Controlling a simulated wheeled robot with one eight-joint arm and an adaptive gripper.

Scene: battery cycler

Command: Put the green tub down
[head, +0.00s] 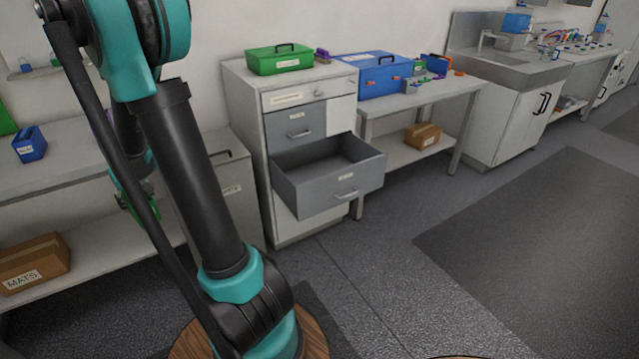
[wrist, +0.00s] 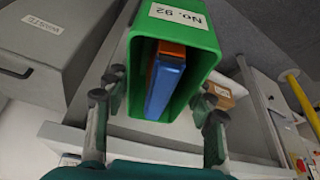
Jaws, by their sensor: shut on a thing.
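The green tub (wrist: 196,37) with a "No. 92" label fills the upper middle of the wrist view. Its open top faces the camera, and a blue piece (wrist: 165,85) and an orange piece (wrist: 168,50) stand inside. My gripper (wrist: 158,105) has one finger on each side of the tub and is shut on it. Whether anything bears the tub from below cannot be told. In the head view my arm hides most of the gripper area, and the tub is not clearly seen.
A grey bin (wrist: 60,38) labelled "WASTE" is left of the tub. A grey drawer (head: 325,198) hangs open from the cabinet. A green toolbox (head: 279,62) and a blue toolbox (head: 375,78) stand beyond. The left bench (head: 75,172) has bare room beside a blue bin (head: 29,146).

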